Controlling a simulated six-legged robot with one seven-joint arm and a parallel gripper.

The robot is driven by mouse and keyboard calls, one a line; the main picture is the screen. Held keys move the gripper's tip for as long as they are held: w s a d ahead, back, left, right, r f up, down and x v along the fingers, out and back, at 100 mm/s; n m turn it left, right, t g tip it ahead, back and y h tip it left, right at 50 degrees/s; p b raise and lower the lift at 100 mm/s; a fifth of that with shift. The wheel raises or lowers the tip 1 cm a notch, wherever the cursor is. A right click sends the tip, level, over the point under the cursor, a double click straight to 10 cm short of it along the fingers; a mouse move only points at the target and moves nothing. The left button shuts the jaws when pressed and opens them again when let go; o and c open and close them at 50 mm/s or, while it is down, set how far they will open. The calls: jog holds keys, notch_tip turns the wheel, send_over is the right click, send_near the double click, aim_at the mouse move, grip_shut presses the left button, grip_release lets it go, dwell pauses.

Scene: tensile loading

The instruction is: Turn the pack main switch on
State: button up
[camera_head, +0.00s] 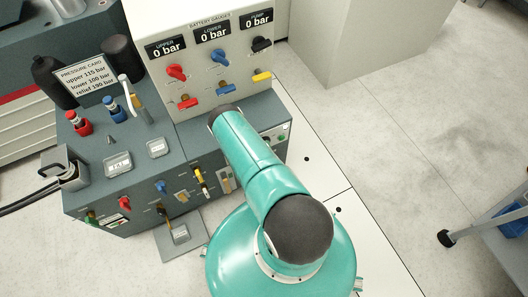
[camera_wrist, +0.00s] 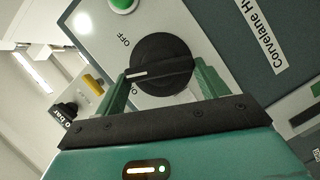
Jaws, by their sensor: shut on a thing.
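The pack main switch (camera_wrist: 160,58) is a round black rotary knob on a light grey plate, seen in the wrist view. A raised grip bar crosses it, and its white pointer mark lies at the left end of the bar. The word OFF is printed up and left of the knob. In the head view my arm covers the gripper and the switch.
A green button (camera_wrist: 122,4) sits above the knob. The grey bench (camera_head: 190,142) carries a pressure card (camera_head: 82,80), a gauge panel (camera_head: 205,20) reading 0 bar, and several red, blue, black and yellow handles. Open floor (camera_head: 420,120) lies to the right, with a wheeled cart (camera_head: 490,235).

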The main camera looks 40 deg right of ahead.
jog(key=n, duration=0.1)
jog(key=n+h, duration=0.1)
jog(key=n+t, duration=0.1)
jog(key=n, duration=0.1)
jog(key=shift+f+h, duration=0.3)
jog(key=shift+h, duration=0.1)
jog(key=shift+n, duration=0.3)
jog(key=o, duration=1)
jog(key=shift+a, duration=0.15)
